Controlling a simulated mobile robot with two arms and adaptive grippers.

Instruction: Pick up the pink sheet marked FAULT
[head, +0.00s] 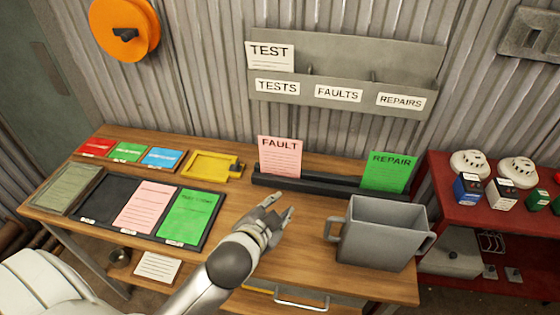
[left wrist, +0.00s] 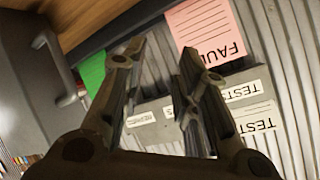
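The pink sheet marked FAULT (head: 281,157) stands upright in the left part of a dark slotted holder (head: 315,187) on the wooden table. It also shows in the left wrist view (left wrist: 207,32), upside down at the top. My left gripper (head: 279,205) is open and empty, in front of and below the sheet in the head view, apart from it. In the left wrist view its two fingers (left wrist: 160,62) are spread with nothing between them. My right gripper is not in view.
A green REPAIR sheet (head: 387,172) stands at the holder's right end. A grey two-handled bin (head: 377,240) stands in front of it. A flat tray (head: 103,215) with pink and green pads lies at left. A wall rack (head: 340,95) hangs behind. Bare table lies around my gripper.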

